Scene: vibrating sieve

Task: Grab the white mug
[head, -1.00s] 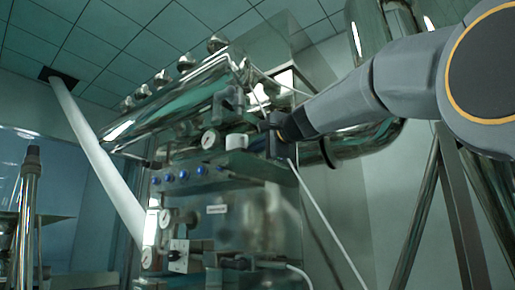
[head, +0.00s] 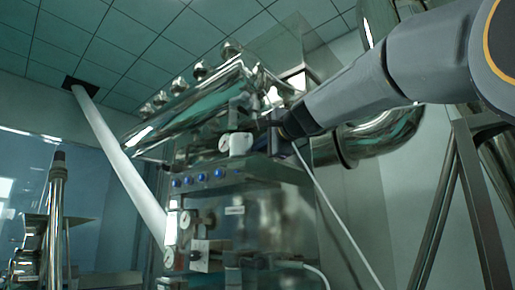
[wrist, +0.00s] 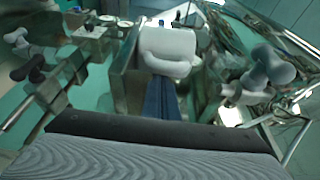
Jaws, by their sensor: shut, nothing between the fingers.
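The white mug (head: 241,144) sits on the machine's ledge, just above a row of blue knobs. In the wrist view the mug (wrist: 168,52) is straight ahead, at the upper middle. My gripper (head: 262,127) is right of the mug in the head view, close to it; its fingertips are hard to make out there. In the wrist view my gripper's dark blue fingers (wrist: 161,96) are together, pointing at the mug and overlapping its lower edge in the picture. They hold nothing. I cannot tell whether they touch the mug.
The metal sieve machine (head: 265,215) has blue knobs (head: 197,179) and gauges below the ledge. A shiny cylinder (head: 195,105) lies above and behind the mug. A white pipe (head: 120,165) slants at the left.

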